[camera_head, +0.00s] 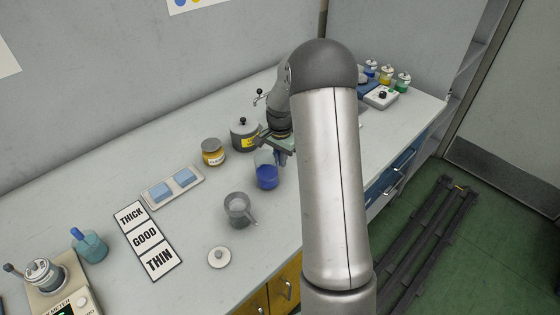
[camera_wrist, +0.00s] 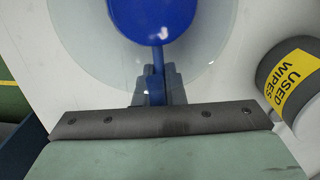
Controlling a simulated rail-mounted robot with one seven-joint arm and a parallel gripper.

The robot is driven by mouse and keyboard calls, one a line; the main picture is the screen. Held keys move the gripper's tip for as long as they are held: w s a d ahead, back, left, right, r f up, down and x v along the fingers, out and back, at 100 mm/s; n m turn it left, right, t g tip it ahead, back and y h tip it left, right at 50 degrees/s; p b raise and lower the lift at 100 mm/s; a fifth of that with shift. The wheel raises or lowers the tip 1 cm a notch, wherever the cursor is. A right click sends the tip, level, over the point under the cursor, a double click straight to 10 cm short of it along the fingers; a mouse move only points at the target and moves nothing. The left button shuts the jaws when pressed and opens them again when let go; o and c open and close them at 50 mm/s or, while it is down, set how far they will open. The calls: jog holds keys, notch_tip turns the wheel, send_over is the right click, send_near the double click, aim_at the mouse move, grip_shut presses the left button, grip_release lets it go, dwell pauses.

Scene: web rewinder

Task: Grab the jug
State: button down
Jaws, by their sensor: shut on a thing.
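The clear jug (camera_head: 266,172) with blue contents is near the middle of the bench in the head view. In the wrist view the jug (camera_wrist: 150,20) shows from above as a blue round inside a pale clear rim, partly cut off by the top edge. My gripper (camera_head: 279,158) is at the jug's far right side. In the wrist view my gripper (camera_wrist: 157,90) is shut on the narrow blue-looking handle of the jug. The jug looks upright. I cannot tell whether its base touches the bench.
A grey cup with a handle (camera_head: 238,210) stands just in front of the jug, with a round white lid (camera_head: 219,258) nearby. THICK, GOOD, THIN cards (camera_head: 147,240) lie left.

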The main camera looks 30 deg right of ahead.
jog(key=shift+r, duration=0.8)
jog(key=s+d+r+b, duration=0.2)
jog(key=s+d+r, duration=0.3)
jog(key=s+r, duration=0.5)
jog(key=shift+s+r+b, duration=0.2)
jog(key=shift+s+b, duration=0.2)
jog(key=shift+s, duration=1)
jog(key=shift+s+d, duration=0.1)
jog(key=shift+d, duration=0.05)
